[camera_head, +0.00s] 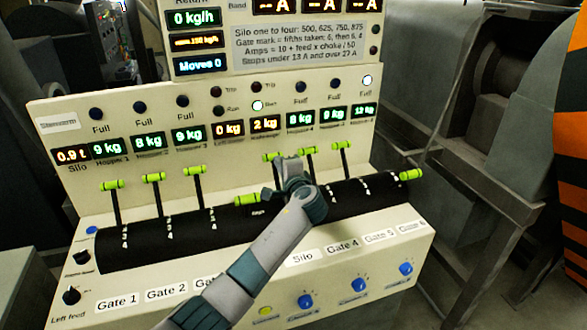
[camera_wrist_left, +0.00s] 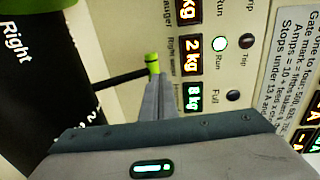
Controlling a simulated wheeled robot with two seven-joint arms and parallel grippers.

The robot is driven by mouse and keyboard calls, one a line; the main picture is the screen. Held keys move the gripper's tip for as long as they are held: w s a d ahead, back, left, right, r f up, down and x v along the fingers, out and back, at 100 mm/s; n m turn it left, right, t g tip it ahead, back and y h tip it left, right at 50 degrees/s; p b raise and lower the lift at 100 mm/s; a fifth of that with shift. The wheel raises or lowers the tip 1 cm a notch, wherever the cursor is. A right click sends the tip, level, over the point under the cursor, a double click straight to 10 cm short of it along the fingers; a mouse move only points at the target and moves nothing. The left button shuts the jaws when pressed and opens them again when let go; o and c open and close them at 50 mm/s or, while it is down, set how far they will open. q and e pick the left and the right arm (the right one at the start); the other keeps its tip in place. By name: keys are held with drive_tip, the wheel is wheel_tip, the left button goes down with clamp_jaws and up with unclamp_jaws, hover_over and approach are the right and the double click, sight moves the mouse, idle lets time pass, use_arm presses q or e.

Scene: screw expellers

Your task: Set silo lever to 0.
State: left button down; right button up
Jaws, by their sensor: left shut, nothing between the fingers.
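The silo lever seems to be the upright lever with a green knob (camera_head: 270,157) above and left of the Silo label (camera_head: 302,257). My left gripper (camera_head: 289,163) is at its right side and hides much of its stem. In the left wrist view the shut, empty fingers (camera_wrist_left: 156,84) end beside the lever's green knob (camera_wrist_left: 152,64); I cannot tell whether they touch it. Its black stem runs left towards the drum. The lever's mark is hidden by the gripper. My right gripper is not in view.
Other upright green-knobbed levers stand close by, including one (camera_head: 308,150) just right of the gripper. Two levers lie low, one (camera_head: 246,199) left of the gripper and one (camera_head: 411,175) at far right. Blue knobs (camera_head: 305,301) line the front panel.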

use_arm(q)
drive_tip(key=s+d+r+b, duration=0.2)
drive_tip(key=s+r, duration=0.3)
drive_tip(key=s, duration=0.3)
drive_tip(key=shift+s+d+b, duration=0.35)
drive_tip(key=shift+d, duration=0.1)
idle(0.4)
